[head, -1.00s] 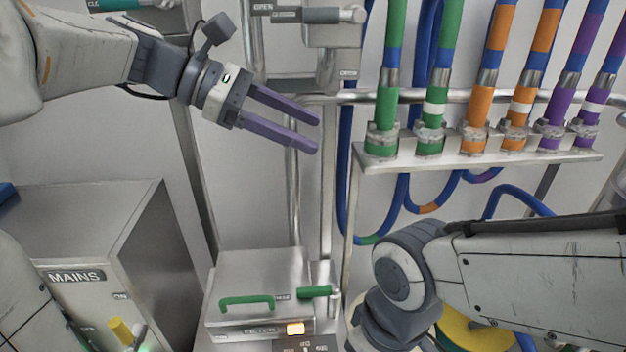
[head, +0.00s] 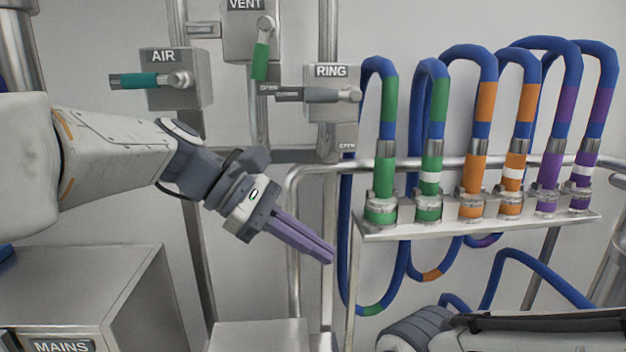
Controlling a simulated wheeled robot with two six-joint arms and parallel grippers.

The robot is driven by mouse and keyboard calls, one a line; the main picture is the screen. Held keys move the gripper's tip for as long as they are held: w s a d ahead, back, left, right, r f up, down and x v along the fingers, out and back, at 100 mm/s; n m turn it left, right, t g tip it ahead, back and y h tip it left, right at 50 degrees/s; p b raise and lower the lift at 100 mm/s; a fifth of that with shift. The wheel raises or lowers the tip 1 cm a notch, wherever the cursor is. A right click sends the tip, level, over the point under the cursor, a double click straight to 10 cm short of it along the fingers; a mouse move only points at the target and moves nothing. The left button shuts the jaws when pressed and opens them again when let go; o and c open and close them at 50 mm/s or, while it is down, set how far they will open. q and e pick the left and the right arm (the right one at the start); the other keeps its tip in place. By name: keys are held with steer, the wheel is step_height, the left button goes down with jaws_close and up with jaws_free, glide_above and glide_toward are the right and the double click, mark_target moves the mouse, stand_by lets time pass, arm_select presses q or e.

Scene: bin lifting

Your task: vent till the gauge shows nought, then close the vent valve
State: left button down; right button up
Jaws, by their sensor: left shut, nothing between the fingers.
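The vent valve is a grey box labelled VENT (head: 247,28) at the top of the head view, cut off by the upper edge. Its green handle (head: 260,62) hangs downward, tilted slightly. My left gripper (head: 331,258) is shut and empty, its purple fingers pointing down and right. It is well below the vent handle, apart from it and just left of the hose rack. My right gripper is out of view; only part of my right arm shows at the lower right. No gauge is in view.
The AIR valve (head: 177,78) has a teal lever pointing left. The RING valve (head: 333,92) has a grey lever pointing left. Several colour-banded hoses stand on a metal rack (head: 480,224) at right. The MAINS cabinet (head: 85,285) is at lower left.

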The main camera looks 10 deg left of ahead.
arm_select(q)
steer(key=m+t+y+b, duration=0.7)
steer(key=m+t+y, duration=0.5)
steer(key=m+y, duration=1.25)
glide_toward(262, 49)
steer(key=d+f, duration=0.4)
steer(key=d, duration=0.3)
steer(key=w+a+r+p, duration=0.2)
steer(key=w+a, duration=0.4)
steer(key=a, duration=0.5)
steer(key=shift+r+t+p, duration=0.2)
steer(key=shift+t+p, duration=0.1)
steer(key=shift+p, duration=0.15)
